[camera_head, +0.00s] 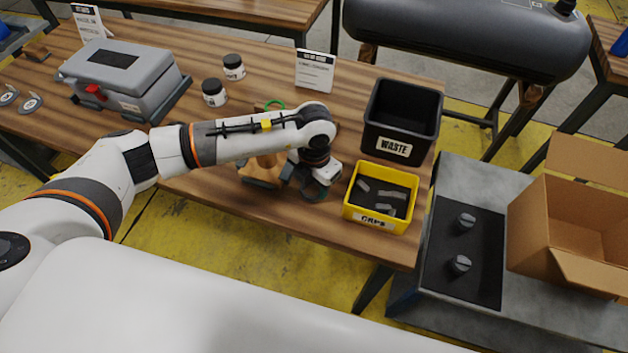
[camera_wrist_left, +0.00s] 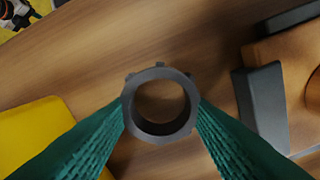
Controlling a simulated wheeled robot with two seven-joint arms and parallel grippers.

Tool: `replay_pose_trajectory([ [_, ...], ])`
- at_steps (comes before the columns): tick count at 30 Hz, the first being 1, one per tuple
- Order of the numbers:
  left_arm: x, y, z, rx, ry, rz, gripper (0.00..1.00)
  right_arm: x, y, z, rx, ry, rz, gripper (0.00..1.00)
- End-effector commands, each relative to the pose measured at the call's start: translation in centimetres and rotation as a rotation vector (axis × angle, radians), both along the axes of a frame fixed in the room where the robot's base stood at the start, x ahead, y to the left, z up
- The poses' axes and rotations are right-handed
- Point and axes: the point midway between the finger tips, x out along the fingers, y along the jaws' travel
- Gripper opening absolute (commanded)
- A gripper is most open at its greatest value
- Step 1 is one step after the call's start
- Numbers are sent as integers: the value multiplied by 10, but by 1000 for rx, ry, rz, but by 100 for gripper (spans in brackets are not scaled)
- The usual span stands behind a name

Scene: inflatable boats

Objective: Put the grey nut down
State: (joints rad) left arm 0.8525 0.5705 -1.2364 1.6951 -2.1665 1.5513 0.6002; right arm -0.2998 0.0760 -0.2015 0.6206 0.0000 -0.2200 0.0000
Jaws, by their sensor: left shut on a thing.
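The grey nut, a dark grey ring with small lugs, shows in the left wrist view (camera_wrist_left: 160,73) between two teal ribbed fingers. My left gripper (camera_wrist_left: 160,106) is shut on its sides. Bare wooden table shows through its hole. In the head view, my left gripper (camera_head: 314,188) is low over the table, between a wooden stand and the yellow bin; the nut is mostly covered there. I cannot tell whether the nut touches the table. My right gripper is not in view.
The yellow bin (camera_head: 347,210) holds several grey pieces. The black waste bin (camera_head: 391,149) stands behind it. The wooden stand (camera_head: 259,176) is close on the left. A grey case (camera_head: 120,80) and two jars (camera_head: 214,92) stand farther left. The front table edge is near.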

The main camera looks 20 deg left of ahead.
Motion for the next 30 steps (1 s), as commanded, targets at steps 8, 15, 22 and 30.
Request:
replay_pose_trajectory([
  [8, 0, 0, -7, 0, 0, 0, 49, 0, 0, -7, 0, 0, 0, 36],
  [15, 0, 0, -6, 0, 0, 0, 67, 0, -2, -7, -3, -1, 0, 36],
  [22, 0, 0, -2, 0, 0, 0, 67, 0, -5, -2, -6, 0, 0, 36],
  [30, 1, 0, 40, -3, -5, -1, 67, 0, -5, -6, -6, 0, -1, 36],
])
